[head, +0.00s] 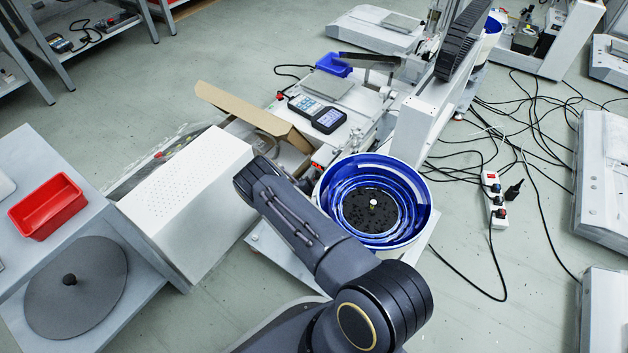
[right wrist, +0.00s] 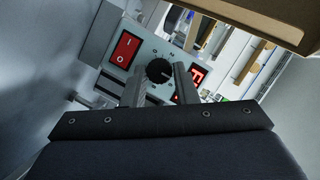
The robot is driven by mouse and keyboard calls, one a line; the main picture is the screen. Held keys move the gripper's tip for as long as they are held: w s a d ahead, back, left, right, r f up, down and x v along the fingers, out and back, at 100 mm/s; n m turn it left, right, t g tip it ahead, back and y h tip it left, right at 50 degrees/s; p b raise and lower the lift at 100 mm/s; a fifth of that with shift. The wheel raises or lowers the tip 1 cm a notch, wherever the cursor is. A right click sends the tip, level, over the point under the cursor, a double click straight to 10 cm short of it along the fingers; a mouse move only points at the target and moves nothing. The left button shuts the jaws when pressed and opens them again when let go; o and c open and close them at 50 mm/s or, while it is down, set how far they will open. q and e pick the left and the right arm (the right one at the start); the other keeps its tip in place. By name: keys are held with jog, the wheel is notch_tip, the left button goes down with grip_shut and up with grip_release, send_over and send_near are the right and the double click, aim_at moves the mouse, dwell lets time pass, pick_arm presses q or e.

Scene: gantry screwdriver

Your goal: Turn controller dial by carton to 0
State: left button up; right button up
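In the right wrist view, the controller (right wrist: 143,48) is a grey panel with a black round dial (right wrist: 159,71), a red rocker switch and a red lit display. A light mark on the dial points toward the right finger; the number it meets is too small to read. My right gripper (right wrist: 160,80) is open, one finger on each side of the dial, with narrow gaps that look apart from it. The carton (head: 252,113) is brown, with its flap raised; it also shows in the right wrist view (right wrist: 250,18). In the head view my right arm hides its own gripper. My left gripper is out of view.
A white perforated box (head: 190,175) stands left of my arm and a blue bowl feeder (head: 420,212) right of it. A red bin (head: 48,207) sits on the left table. Cables and a power strip (head: 494,198) lie on the floor at right.

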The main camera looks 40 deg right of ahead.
jog(key=c, duration=0.5)
jog(key=n+g+h, duration=0.1)
jog(key=n+g, duration=0.2)
jog(key=n, duration=0.3)
jog(key=w+n+g+h, duration=0.1)
jog(key=n+g, duration=0.3)
jog(key=n, duration=0.2)
jog(key=n+g+h, duration=0.2)
jog(key=n+g, duration=0.1)
jog(key=n, duration=0.4)
jog(key=shift+w+a+f+g, duration=0.25)
jog(key=shift+w+a+g, duration=0.05)
jog(key=shift+g, duration=0.1)
dwell(0.5)
jog(key=shift+n, duration=0.3)
jog(key=o, duration=0.7)
